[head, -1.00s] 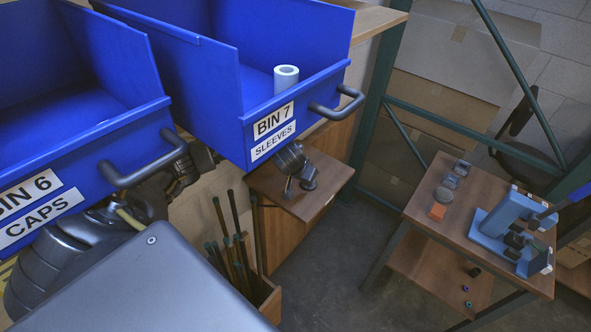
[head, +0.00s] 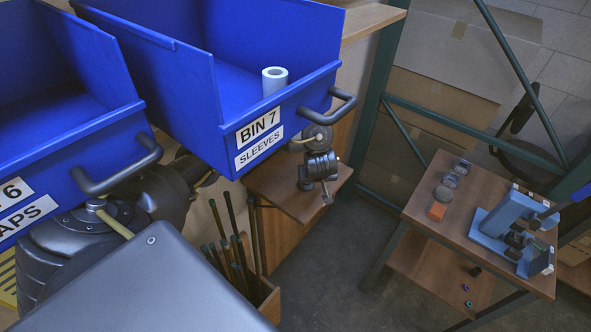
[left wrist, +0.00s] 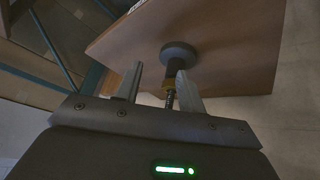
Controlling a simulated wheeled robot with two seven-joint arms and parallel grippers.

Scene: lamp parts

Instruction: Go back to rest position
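In the left wrist view my left gripper (left wrist: 160,70) is open, its two grey fingers apart. Between and beyond the fingers is a dark round knob (left wrist: 178,53) on a stem with a brass ring, against a wooden board (left wrist: 225,45). The fingers do not visibly close on the stem. In the head view my left arm comes in from the left, largely hidden behind the blue bins. My right gripper is not in view.
Bin 7, labelled sleeves (head: 190,85), holds a pale sleeve (head: 274,80). Bin 6, labelled caps (head: 70,165), is left of it. Rods stand in a box (head: 268,300) below. A wooden table (head: 450,225) at right carries a blue device (head: 505,225). Floor between is clear.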

